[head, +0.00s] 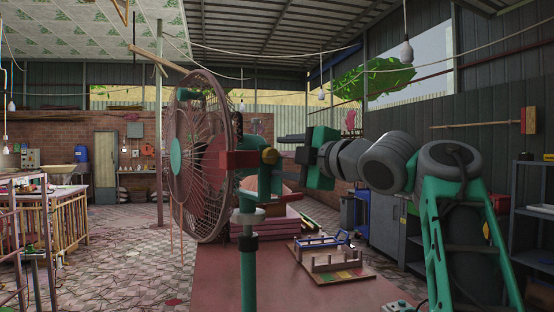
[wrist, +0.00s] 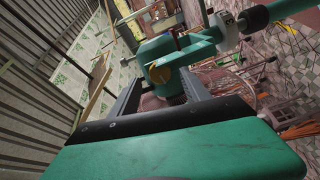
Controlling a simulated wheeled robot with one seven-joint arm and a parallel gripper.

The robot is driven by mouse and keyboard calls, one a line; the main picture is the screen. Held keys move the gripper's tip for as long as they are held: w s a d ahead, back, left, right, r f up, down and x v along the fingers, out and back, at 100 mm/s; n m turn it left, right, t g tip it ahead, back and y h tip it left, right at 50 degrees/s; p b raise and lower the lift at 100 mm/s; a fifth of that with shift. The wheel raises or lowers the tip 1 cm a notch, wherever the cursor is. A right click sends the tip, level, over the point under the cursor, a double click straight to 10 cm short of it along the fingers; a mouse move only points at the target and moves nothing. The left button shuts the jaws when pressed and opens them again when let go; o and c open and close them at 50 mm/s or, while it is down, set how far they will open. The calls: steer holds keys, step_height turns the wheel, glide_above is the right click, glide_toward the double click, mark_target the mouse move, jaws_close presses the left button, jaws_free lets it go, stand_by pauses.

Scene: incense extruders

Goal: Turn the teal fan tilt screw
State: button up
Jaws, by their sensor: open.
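The teal fan (head: 205,155) stands on a teal pole, with a wire cage facing left.
A reddish table (head: 240,280) lies below, carrying a stack of pink slabs (head: 282,225) and a small wooden rack with a blue frame (head: 330,252). A hanging bulb (head: 406,52) and green leaves (head: 372,80) are above my arm. The tiled floor at left is partly open.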

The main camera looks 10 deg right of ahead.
steer(key=v, duration=0.4)
steer(key=shift+s+d, duration=0.1)
steer(key=shift+s, duration=0.25)
step_height(320, 180, down, 16)
steer(key=w+a+m+g+h+p, duration=0.25)
steer(key=m+g+h+p, duration=0.2)
steer(key=m+p, duration=0.7)
steer(key=s+a+f+m+g+h+p, duration=0.1)
steer(key=s+f+m+g, duration=0.3)
steer(key=s+f, duration=0.7)
steer(key=s+f+m+g+h+p, duration=0.1)
steer(key=s+f+m+g+p, duration=0.2)
steer(key=s+f, duration=0.8)
step_height(320, 180, down, 4)
steer(key=shift+s+a+r+m+g, duration=0.2)
steer(key=shift+a+m+g, duration=0.2)
steer(key=shift+m+g, duration=0.6)
